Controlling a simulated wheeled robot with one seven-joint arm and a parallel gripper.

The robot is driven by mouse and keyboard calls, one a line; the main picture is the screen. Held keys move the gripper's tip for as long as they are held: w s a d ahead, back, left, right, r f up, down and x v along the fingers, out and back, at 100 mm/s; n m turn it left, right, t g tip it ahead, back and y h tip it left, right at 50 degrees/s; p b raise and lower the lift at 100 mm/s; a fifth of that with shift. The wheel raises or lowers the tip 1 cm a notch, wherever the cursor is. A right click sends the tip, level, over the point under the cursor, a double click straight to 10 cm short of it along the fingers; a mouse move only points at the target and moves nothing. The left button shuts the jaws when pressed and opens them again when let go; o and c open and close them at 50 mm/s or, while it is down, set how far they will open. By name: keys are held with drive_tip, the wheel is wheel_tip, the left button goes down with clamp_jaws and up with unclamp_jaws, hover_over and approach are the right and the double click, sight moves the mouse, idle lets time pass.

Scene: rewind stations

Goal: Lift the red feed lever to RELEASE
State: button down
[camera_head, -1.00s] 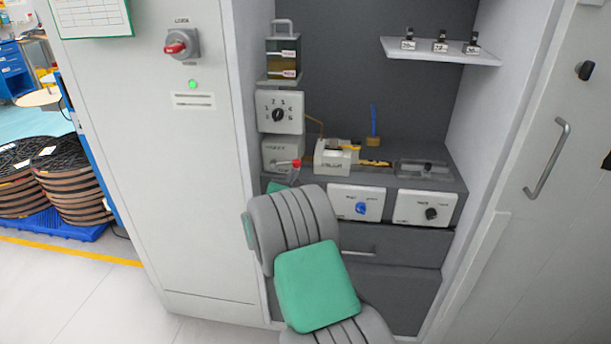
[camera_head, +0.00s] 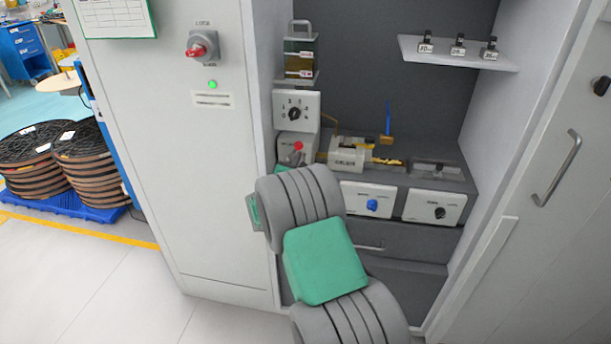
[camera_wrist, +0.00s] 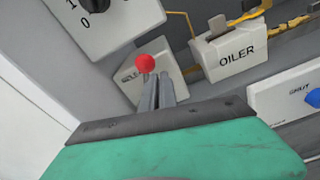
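The red feed lever's ball knob (camera_head: 297,146) stands in front of a small light box (camera_head: 284,145) at the left of the cabinet recess. In the wrist view the red knob (camera_wrist: 145,63) sits just beyond the tips of my gripper (camera_wrist: 157,90). The two grey fingers are close together, around the lever just below the knob; the stem is mostly hidden between them. Part of a label shows on the box left of the knob, but I cannot read it fully. In the head view my arm hides most of my gripper.
A dial panel (camera_head: 297,111) is above the lever box. The OILER block (camera_head: 347,155) is to its right. Panels with a blue knob (camera_head: 372,205) and a black knob (camera_head: 440,213) are lower right. The cabinet's side wall (camera_head: 262,90) is close on the left.

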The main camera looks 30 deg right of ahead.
drive_tip(key=shift+w+r, duration=0.2)
drive_tip(key=shift+r, duration=0.6)
drive_tip(key=shift+w+r, duration=0.1)
drive_tip(key=shift+r, duration=0.15)
wheel_tip(320, 180, down, 5)
drive_tip(key=s+d+b, duration=0.1)
drive_tip(key=s, duration=0.2)
drive_tip(key=a+b+v, duration=0.1)
drive_tip(key=v, duration=0.9)
drive_tip(key=shift+w, duration=0.35)
